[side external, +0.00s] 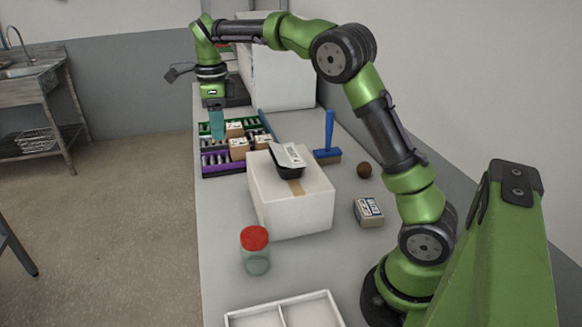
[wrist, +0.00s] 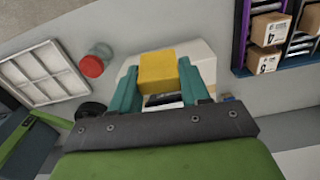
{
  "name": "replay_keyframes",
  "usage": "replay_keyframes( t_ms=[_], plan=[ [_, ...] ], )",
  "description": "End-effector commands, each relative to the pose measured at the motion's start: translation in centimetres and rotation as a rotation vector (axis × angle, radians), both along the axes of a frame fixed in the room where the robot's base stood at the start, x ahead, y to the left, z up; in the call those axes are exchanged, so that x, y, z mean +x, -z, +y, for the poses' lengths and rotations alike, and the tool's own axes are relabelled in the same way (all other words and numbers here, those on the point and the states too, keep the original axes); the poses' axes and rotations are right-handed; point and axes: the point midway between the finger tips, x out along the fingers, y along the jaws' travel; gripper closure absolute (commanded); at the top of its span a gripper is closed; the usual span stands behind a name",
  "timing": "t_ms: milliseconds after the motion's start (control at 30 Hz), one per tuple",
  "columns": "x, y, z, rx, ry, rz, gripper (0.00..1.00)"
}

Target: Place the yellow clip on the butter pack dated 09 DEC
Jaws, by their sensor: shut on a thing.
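My gripper (side external: 217,125) is over the crates at the far end of the bench. In the wrist view its teal fingers (wrist: 163,80) are shut on the yellow clip (wrist: 157,72), a plain yellow block at this angle. I cannot make out the clip in the side view. A small pack with a blue and white label (side external: 368,209) lies on the bench near my base. No date can be read on any pack.
Purple (side external: 208,174) and green (side external: 204,128) crates hold the boxes. A white box (side external: 290,208) carries a black tray (side external: 288,168). A blue-handled brush (side external: 329,135), a brown ball (side external: 364,170), a red-lidded jar (side external: 255,255) and a white divided tray (side external: 283,308) stand around it.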

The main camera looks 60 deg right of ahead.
Motion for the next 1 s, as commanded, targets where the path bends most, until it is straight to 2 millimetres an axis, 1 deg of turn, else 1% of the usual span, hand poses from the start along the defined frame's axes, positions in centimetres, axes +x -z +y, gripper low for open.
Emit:
replay_keyframes(
  t_ms=[33,167,267,333,367,400,467,500,567,600,700,800,900,1000],
  plan=[
    [-0.7,-0.2,-1.2,-0.002,0.023,-0.001,0.83],
    [-2.7,-0.7,-4.2,-0.002,0.084,-0.001,0.83],
    [-5.1,-1.1,-7.0,-0.004,0.145,-0.001,0.83],
    [-7.2,-1.3,-9.1,-0.004,0.196,0.000,0.83],
    [-8.4,-1.5,-10.1,-0.005,0.223,-0.001,0.83],
    [-10.0,-1.6,-11.4,-0.005,0.259,-0.001,0.83],
    [-12.8,-1.7,-13.3,-0.005,0.316,-0.001,0.83],
    [-14.7,-1.7,-14.4,-0.005,0.355,-0.001,0.83],
    [-17.6,-1.6,-15.7,-0.005,0.411,-0.001,0.83],
    [-19.5,-1.5,-16.4,-0.005,0.447,-0.001,0.83],
    [-23.7,-1.2,-17.4,-0.003,0.524,-0.001,0.83],
    [-27.0,-0.7,-17.8,-0.002,0.586,-0.001,0.83],
    [-29.7,-0.2,-17.8,0.000,0.636,-0.001,0.83],
    [-31.8,0.2,-17.7,0.001,0.676,-0.002,0.83]
  ],
)
